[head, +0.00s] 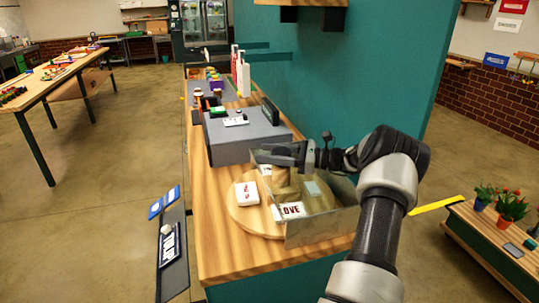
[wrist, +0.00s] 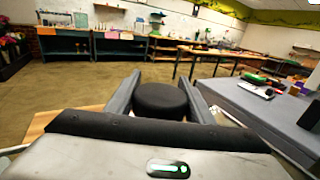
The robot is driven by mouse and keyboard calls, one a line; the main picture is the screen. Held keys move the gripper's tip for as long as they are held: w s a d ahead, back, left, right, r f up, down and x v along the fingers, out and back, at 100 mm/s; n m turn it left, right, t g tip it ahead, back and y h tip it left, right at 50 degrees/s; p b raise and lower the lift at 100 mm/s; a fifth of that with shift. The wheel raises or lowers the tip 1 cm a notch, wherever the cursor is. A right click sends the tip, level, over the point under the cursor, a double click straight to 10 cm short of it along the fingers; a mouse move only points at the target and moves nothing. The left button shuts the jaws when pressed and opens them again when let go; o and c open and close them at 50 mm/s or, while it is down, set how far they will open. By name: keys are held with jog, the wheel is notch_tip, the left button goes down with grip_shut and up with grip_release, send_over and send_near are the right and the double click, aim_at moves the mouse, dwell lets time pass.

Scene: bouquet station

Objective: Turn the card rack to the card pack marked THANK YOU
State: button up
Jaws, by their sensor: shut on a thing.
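The card rack (head: 241,214) is a round wooden turntable on the near end of the wooden counter. A white pack with red print too small to read (head: 247,192) is on its left. A pack marked LOVE (head: 291,211) is at its front, and a pale blue-green pack (head: 313,188) is on the right behind a clear panel. I cannot read THANK YOU on any pack. My gripper (head: 283,154) is over the rack's middle. In the wrist view its fingers are on either side of a round black knob (wrist: 160,100), shut on it.
A clear panel (head: 318,226) stands along the rack's front right. A grey box (head: 245,140) is just behind the rack. A teal wall (head: 350,80) rises behind the counter (head: 225,255). A low bench with potted plants (head: 485,235) is at the right.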

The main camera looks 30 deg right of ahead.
jog(key=shift+s+n+g+y, duration=0.1)
jog(key=shift+n+g+y, duration=0.2)
dwell(0.4)
jog(key=o, duration=1.5)
jog(key=shift+r, duration=0.1)
notch_tip(320, 180, up, 10)
jog(key=shift+f, duration=0.1)
